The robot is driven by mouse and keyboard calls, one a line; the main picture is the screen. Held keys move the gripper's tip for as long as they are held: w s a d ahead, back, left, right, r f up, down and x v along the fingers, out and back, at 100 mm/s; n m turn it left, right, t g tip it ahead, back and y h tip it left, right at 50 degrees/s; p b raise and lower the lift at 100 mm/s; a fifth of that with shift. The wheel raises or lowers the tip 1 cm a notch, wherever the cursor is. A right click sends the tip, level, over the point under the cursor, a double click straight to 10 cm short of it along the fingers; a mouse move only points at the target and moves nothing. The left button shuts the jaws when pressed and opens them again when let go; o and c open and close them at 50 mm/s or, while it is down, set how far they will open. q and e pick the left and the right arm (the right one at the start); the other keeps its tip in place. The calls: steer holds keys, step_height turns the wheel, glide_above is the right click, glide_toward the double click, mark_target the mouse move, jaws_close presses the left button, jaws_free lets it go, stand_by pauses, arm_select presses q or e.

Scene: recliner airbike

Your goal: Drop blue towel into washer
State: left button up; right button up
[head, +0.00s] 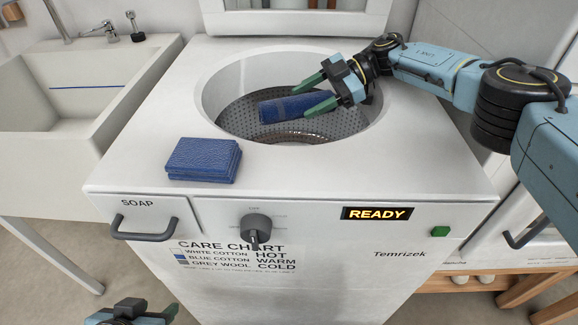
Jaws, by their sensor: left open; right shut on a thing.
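The white washer (330,185) stands in the middle with its round top opening uncovered, showing a dark perforated drum (240,125). My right gripper (310,93) is over the opening, its green fingers on either side of a folded blue towel (285,108), shut on it. The towel's height above the drum floor is hard to tell. A second folded blue towel (202,160) lies on the washer top, left of the opening. My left gripper (150,308) is at the bottom left edge, low in front of the washer, open and partly cut off.
A white sink (85,85) stands at the left. The washer front has a soap drawer (146,215), a dial (256,228), a display reading READY (377,213) and a green button (440,231). A wooden rack (520,290) is at the lower right.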

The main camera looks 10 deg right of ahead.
arm_select(q)
steer(key=shift+w+r, duration=0.15)
arm_select(e)
steer(key=o, duration=1.1)
steer(key=shift+r, duration=0.1)
step_height(320, 180, up, 4)
steer(key=shift+p, duration=1)
step_height(320, 180, up, 5)
steer(key=shift+f+p, duration=0.1)
steer(key=shift+p, duration=0.75)
arm_select(q)
steer(key=s+a+f+g+y, duration=0.1)
steer(key=s+a+f+g, duration=0.3)
steer(key=f, duration=0.4)
steer(key=shift+s+f, duration=0.25)
steer(key=shift+s, duration=0.2)
arm_select(e)
steer(key=shift+r, duration=0.5)
arm_select(q)
steer(key=shift+d, duration=0.1)
